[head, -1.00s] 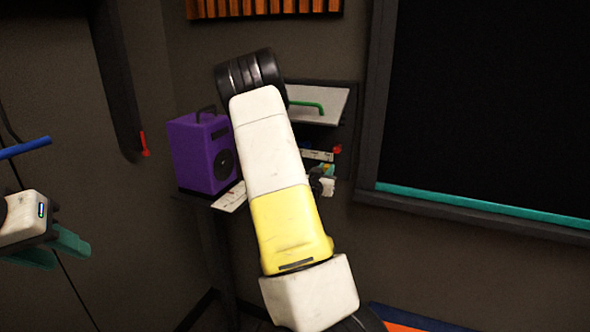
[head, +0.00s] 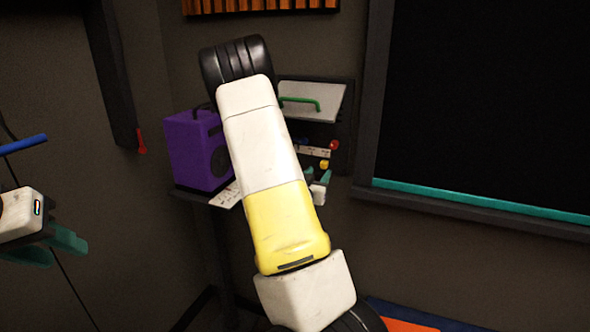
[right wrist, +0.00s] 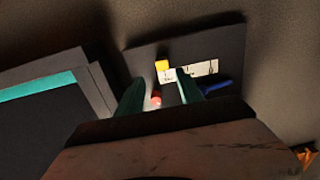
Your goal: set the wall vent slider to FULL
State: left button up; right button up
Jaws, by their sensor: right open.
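A dark wall panel (head: 342,120) carries a white label strip (head: 316,152), a red knob (head: 334,145), a yellow knob (head: 323,165) and a blue part. I cannot tell for sure which of these is the vent slider; the label text is too small to read. My right gripper (head: 318,176) is open just below the yellow knob. In the right wrist view its teal fingers (right wrist: 160,90) are apart, with the red knob (right wrist: 155,98) showing between them and the yellow knob (right wrist: 162,66) beyond. My left gripper (head: 50,250) is open and empty at the far left.
A white flap with a green handle (head: 300,101) sits above the strip. A purple speaker (head: 197,150) stands on a shelf to the left. A dark bar with a red end (head: 141,142) hangs on the left wall. A large black board (head: 490,100) is on the right.

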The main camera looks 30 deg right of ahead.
jog(key=shift+s+a, duration=0.4)
jog(key=shift+a, duration=0.05)
jog(key=w+a+r+y, duration=0.1)
jog(key=w+a+y, duration=0.2)
jog(key=a+y, duration=0.65)
jog(key=s+a+r+n+g+y, duration=0.1)
jog(key=s+a+r+n+y, duration=0.15)
jog(key=a, duration=0.35)
jog(key=s+a+r+n+y, duration=0.2)
jog(key=a+r, duration=0.2)
jog(key=a, duration=0.2)
jog(key=s+a+r+n+g+y, duration=0.1)
jog(key=s+a+r+n+g, duration=0.1)
jog(key=s, duration=0.8)
jog(key=s+a+r+n+g+y, duration=0.1)
jog(key=s+a+r+n+g, duration=0.1)
jog(key=s, duration=0.9)
jog(key=a+r+n, duration=0.1)
jog(key=a+n, duration=0.1)
jog(key=a, duration=0.1)
jog(key=shift+r, duration=0.15)
